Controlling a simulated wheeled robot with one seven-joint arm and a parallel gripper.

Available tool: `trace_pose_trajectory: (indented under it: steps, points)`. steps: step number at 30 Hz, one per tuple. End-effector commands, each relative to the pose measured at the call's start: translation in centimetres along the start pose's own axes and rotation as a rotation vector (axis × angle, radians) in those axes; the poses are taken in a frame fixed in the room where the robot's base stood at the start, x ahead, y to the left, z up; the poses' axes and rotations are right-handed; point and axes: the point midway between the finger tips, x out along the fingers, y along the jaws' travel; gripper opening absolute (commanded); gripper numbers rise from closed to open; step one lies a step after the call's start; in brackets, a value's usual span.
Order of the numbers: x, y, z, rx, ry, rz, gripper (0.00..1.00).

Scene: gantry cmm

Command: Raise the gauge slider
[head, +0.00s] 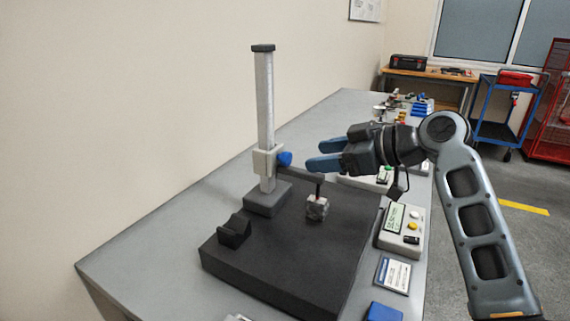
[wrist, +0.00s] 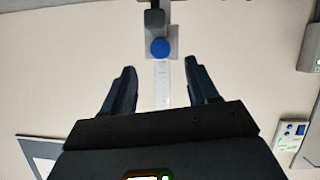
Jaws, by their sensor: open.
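The gauge slider (head: 265,161) is a light block on the upright column (head: 264,100) of the height gauge, low on that column. It carries a blue knob (head: 285,158) and a dark arm reaching right. Below the arm's end is a small metal block (head: 317,208). My gripper (head: 312,155) is open and empty, its blue fingers pointing left toward the knob, with a small gap. In the wrist view, the knob (wrist: 160,47) is ahead of the fingertips, centred between the open fingers (wrist: 163,75). The slider (wrist: 172,42) shows behind it.
The gauge stands on a dark surface plate (head: 300,265) on the grey bench (head: 150,255). A dark holder (head: 234,231) sits on the plate. A readout box (head: 403,232) and a card (head: 393,275) lie right of it. Free space surrounds the upper column.

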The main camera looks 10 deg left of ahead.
Motion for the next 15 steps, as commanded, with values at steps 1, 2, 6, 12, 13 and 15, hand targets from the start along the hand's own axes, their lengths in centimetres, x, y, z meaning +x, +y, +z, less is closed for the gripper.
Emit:
trace_pose_trajectory:
  steps: [1,2,6,12,13,15]
  points:
    - [0.5,-0.1,-0.2,0.0,-0.001,-0.003,0.59]
    - [0.9,-0.1,-0.2,0.0,-0.001,-0.003,0.59]
    - [3.0,-0.1,-0.2,0.001,-0.001,-0.002,0.59]
    - [5.8,0.0,-0.2,0.001,-0.001,-0.001,0.59]
    - [6.2,0.0,-0.2,0.002,-0.001,-0.001,0.59]
    - [6.7,0.0,-0.1,0.001,-0.001,-0.001,0.59]
